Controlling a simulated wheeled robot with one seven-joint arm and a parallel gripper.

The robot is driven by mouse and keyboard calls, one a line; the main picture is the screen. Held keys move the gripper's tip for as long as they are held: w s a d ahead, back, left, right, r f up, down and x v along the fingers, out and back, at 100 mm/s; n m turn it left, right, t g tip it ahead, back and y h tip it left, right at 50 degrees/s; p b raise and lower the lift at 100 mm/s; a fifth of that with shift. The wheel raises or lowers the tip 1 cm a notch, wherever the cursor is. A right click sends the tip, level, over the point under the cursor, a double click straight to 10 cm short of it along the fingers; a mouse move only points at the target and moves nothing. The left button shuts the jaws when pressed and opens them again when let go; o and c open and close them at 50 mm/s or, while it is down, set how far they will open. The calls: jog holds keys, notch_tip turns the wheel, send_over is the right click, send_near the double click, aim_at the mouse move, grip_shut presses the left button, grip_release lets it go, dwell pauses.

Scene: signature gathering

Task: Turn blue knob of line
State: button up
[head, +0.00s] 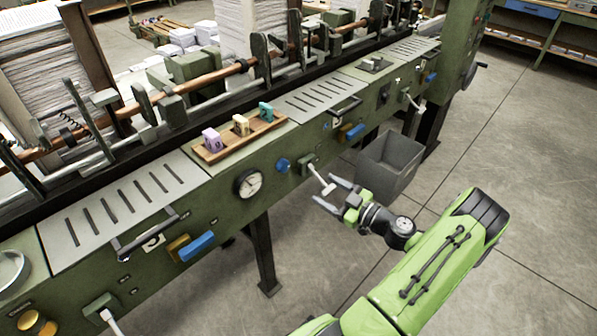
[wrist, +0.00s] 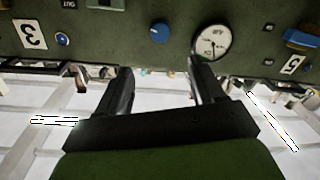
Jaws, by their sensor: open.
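The round blue knob (head: 283,165) sits on the green front panel of the machine line, just right of the dial gauge (head: 248,183). In the wrist view, which is upside down, the blue knob (wrist: 160,32) shows beyond the fingertips, roughly centred between them, with the gauge (wrist: 212,43) to its right. My gripper (head: 324,190) is open and empty, in front of the panel and to the right of the knob in the head view. It also shows in the wrist view (wrist: 163,70). The fingers appear apart from the knob.
A white-handled lever (head: 322,182) juts from the panel near my fingertips. A grey bin (head: 390,165) stands on the floor behind my gripper. Blue handles (head: 197,246) and a black bar handle (head: 150,238) stick out farther left. The floor at the right is clear.

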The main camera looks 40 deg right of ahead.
aim_at(286, 167)
jog(key=w, duration=0.4)
jog(key=w+a+b, duration=0.1)
jog(key=w, duration=0.8)
jog(key=shift+w+a, duration=0.2)
jog(key=shift+w, duration=0.1)
jog(key=shift+c, duration=0.3)
jog(key=c, duration=1)
